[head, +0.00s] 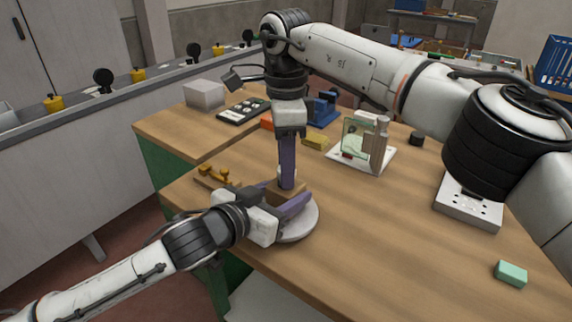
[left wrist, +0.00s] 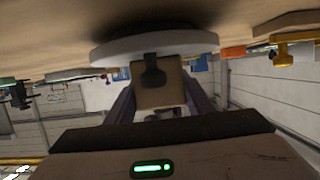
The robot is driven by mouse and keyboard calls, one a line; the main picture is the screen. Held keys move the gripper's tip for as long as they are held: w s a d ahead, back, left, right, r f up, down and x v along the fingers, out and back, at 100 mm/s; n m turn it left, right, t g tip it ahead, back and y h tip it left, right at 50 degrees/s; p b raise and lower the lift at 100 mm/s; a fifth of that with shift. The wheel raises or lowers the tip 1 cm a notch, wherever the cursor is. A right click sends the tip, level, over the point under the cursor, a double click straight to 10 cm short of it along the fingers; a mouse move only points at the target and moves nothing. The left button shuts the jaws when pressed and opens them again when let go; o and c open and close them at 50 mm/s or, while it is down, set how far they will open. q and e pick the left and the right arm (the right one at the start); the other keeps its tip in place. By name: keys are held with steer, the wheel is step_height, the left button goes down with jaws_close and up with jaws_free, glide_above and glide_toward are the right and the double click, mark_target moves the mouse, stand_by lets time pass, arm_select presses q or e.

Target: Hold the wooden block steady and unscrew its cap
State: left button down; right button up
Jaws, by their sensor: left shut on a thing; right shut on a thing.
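The wooden block (head: 294,190) stands on a round pale disc (head: 299,228) near the table's left edge. My left gripper (head: 284,201) reaches in from the left, low over the disc, with its purple fingers shut on the block's sides. In the left wrist view the tan block (left wrist: 172,88) sits between both fingers, below the disc's rim (left wrist: 105,52) in the picture. My right gripper (head: 287,183) points straight down from above, its fingers shut on the cap at the block's top. The fingers hide most of the cap.
Amber pieces (head: 216,176) lie left of the disc. Behind stand a yellow block (head: 316,142), a blue holder (head: 323,110) and a white-based glass stand (head: 343,158). A white slotted box (head: 468,208) and green block (head: 510,274) are at right. The middle table is clear.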

steer(key=shift+r, duration=0.15)
steer(key=shift+r, duration=1)
steer(key=shift+r, duration=2)
arm_select(q)
steer(key=c, duration=0.8)
jaws_free()
steer(key=shift+o, duration=0.2)
steer(key=shift+s, duration=0.1)
